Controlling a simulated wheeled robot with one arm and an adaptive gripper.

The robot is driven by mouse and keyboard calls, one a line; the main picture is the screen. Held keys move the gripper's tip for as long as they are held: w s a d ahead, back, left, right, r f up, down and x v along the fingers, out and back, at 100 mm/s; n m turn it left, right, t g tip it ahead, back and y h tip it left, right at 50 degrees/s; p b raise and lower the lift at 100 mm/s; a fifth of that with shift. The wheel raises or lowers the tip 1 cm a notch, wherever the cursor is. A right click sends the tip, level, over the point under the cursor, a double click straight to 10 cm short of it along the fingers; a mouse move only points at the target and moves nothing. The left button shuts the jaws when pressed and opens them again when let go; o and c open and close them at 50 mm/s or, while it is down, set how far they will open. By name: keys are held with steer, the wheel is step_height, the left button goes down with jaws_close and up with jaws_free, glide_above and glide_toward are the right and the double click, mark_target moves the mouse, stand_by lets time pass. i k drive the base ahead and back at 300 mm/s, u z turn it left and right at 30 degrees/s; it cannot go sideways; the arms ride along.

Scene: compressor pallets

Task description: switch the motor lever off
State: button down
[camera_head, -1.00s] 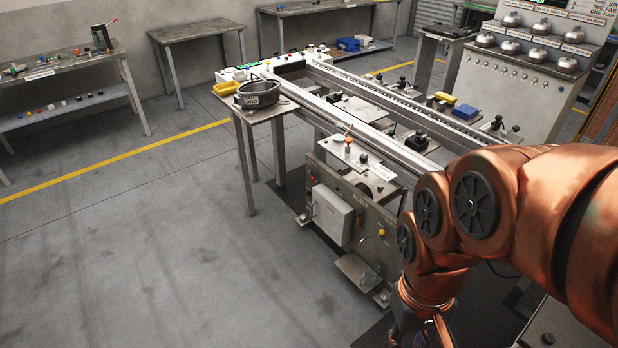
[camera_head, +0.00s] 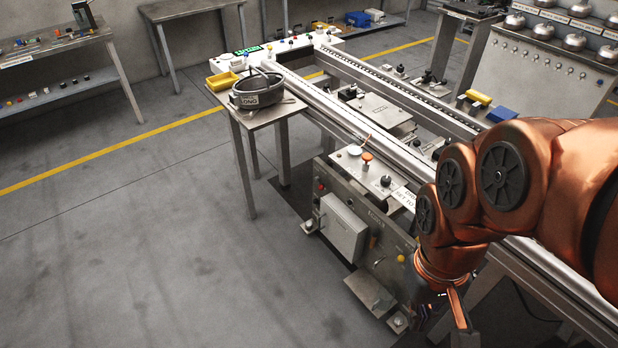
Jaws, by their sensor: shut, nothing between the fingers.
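A steel machine front panel (camera_head: 377,217) stands at centre, with a grey box (camera_head: 344,228) on it and a small red part (camera_head: 321,187) above the box. On the ledge above are an orange-capped knob (camera_head: 367,159), a black knob (camera_head: 386,181) and a thin orange-tipped stick (camera_head: 366,139). No readable label tells me which part is the motor lever or its position. My gripper (camera_head: 428,312) hangs at the lower right, below my copper arm and to the right of the panel. It is small and dark, apparently shut and empty, apart from the box.
A small side table (camera_head: 262,118) left of the machine carries a dark round pan (camera_head: 257,92) and a yellow tray (camera_head: 222,81). Long metal rails (camera_head: 345,113) run across the machine. A foot plate (camera_head: 370,293) juts out low. The floor at left is clear.

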mark_target(321, 187)
steer(key=u, duration=0.7)
steer(key=i, duration=1.05)
steer(key=u, duration=0.9)
